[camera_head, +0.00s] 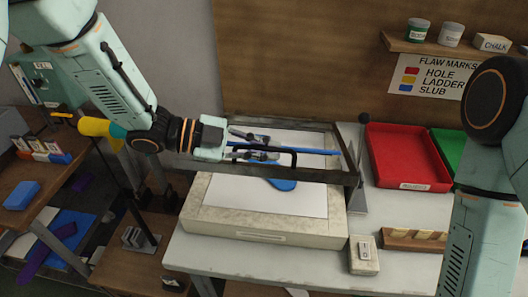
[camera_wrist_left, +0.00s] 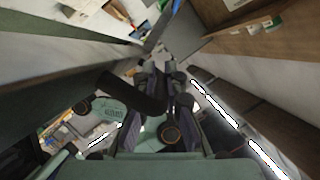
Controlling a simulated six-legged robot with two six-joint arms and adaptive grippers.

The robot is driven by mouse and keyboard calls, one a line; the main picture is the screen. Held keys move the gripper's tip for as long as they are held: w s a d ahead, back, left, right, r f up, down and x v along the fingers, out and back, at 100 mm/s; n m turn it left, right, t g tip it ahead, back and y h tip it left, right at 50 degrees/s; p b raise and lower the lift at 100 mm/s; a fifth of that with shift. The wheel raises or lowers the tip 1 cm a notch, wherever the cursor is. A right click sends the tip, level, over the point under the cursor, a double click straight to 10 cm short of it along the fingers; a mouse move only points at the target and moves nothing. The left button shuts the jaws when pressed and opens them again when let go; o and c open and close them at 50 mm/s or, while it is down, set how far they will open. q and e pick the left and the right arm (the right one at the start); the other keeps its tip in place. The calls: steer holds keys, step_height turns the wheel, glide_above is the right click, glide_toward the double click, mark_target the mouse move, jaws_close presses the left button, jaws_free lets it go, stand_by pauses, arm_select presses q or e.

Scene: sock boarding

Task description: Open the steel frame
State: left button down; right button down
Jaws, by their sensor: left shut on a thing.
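The steel frame (camera_head: 325,176) is a dark grey rectangle held tilted up above the pale box-shaped base (camera_head: 215,215) with its white top. A black handle (camera_head: 292,152) is on its front side. My left gripper (camera_head: 268,149) is shut on this handle, reaching in from the left. In the left wrist view my gripper (camera_wrist_left: 158,82) closes around the dark handle (camera_wrist_left: 130,92). A blue flat piece (camera_head: 284,184) lies on the white top, partly hidden by the frame's front bar. My right arm shows at the right edge, but its gripper is out of view.
A red tray (camera_head: 405,155) and a green tray (camera_head: 447,146) stand on the right. A small switch box (camera_head: 364,255) and a wooden holder (camera_head: 413,240) sit at the table's front right. A shelf (camera_head: 430,47) with jars is on the back wall.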

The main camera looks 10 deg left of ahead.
arm_select(q)
steer(key=w+r+p, duration=0.5)
steer(key=w+r, duration=0.1)
steer(key=r, duration=0.2)
steer(key=shift+r, duration=0.4)
stand_by(0.4)
